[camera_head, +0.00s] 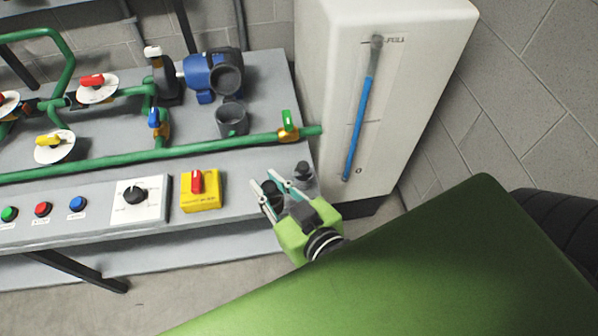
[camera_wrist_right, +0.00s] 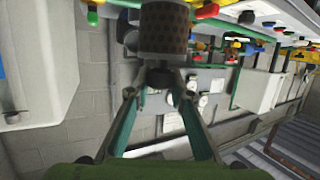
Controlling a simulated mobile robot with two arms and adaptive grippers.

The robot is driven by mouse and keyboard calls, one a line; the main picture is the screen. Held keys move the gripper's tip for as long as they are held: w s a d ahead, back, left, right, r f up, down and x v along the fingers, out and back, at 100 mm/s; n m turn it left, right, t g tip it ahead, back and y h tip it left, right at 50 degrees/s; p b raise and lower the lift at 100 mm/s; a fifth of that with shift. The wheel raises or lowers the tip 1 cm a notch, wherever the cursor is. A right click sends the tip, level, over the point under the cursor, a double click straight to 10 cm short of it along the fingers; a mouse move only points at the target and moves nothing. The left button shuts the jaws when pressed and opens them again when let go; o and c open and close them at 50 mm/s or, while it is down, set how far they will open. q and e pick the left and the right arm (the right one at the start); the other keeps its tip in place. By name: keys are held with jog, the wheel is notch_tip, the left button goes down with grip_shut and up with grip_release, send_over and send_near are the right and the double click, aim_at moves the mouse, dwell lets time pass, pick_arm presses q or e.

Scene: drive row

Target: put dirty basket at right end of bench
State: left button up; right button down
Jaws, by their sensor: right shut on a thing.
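The dirty basket is a brown, perforated cylinder (camera_wrist_right: 163,28) in the right wrist view, just beyond my fingertips. My right gripper (camera_wrist_right: 160,78) is shut on its dark knob. In the head view my right gripper (camera_head: 267,185) is over the front right end of the grey bench (camera_head: 235,169). There the basket (camera_head: 271,202) is a dark shape mostly hidden by the fingers. I cannot tell whether it touches the bench. My left gripper is not in view.
A small dark grey part (camera_head: 303,173) sits at the bench's right edge, close beside my fingers. A yellow switch box (camera_head: 201,191), an open grey cup-like housing (camera_head: 232,119) and a green pipe (camera_head: 215,143) are to the left. A white tank (camera_head: 390,90) stands beyond the bench's right end.

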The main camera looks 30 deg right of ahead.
jog(key=shift+d+r, duration=0.1)
jog(key=shift+r, duration=0.05)
jog(key=w+d+f, duration=0.2)
jog(key=w+f, duration=0.2)
jog(key=w+d+f, duration=0.2)
jog(key=w+f, duration=0.2)
jog(key=w+d+f, duration=0.2)
jog(key=w+f, duration=0.2)
jog(key=f, duration=0.1)
jog(key=shift+d, duration=0.25)
jog(key=c, duration=2.1)
grip_release()
jog(key=shift+f, duration=0.1)
